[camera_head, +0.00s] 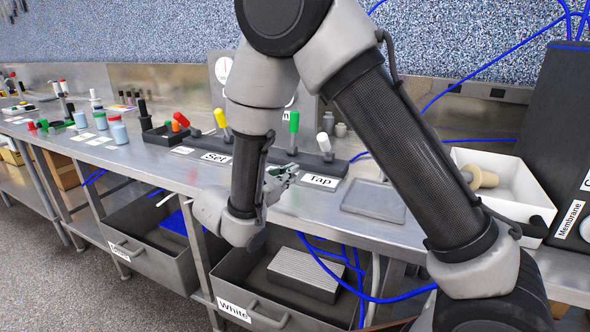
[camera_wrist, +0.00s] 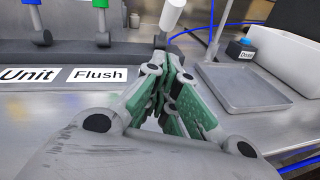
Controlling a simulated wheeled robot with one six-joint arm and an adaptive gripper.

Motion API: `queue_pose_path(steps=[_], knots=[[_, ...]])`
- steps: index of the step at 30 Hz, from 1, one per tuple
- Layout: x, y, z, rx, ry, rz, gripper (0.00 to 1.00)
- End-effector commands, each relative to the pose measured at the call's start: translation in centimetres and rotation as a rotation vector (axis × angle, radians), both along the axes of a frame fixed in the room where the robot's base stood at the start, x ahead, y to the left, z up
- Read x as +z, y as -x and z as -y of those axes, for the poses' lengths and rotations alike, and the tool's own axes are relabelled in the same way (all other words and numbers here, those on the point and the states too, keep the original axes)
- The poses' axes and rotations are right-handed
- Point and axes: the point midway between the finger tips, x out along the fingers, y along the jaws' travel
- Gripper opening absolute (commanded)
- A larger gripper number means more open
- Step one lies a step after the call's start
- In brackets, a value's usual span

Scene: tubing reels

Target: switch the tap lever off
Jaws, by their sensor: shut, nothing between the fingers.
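The white-handled lever (camera_head: 323,143) stands at the right end of a black strip on the bench, with the "Tap" label (camera_head: 320,181) in front of it. Its handle leans a little. In the wrist view the white handle (camera_wrist: 172,14) rises just beyond my fingertips, which hide its lower part. My gripper (camera_head: 290,171) is shut and empty, low over the bench in front of the strip. The wrist view shows its green-padded fingers (camera_wrist: 165,62) together. I cannot tell whether they touch the lever.
The green lever (camera_head: 294,122) stands left of the white one; yellow (camera_head: 221,118) and red (camera_head: 181,119) levers stand farther left. The wrist view also shows a blue lever (camera_wrist: 41,37) and a "Flush" label (camera_wrist: 101,74). A grey tray (camera_head: 374,201) and white bin (camera_head: 505,185) lie right.

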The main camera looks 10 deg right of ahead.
Motion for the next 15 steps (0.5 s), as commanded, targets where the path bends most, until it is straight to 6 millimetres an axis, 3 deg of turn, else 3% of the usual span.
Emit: queue_pose_path(steps=[11, 15], knots=[[-0.9, -5.4, 6.0, -0.007, 0.000, -0.001, 0.00], [0.5, -6.4, 7.3, -0.003, -0.002, 0.001, 0.00]])
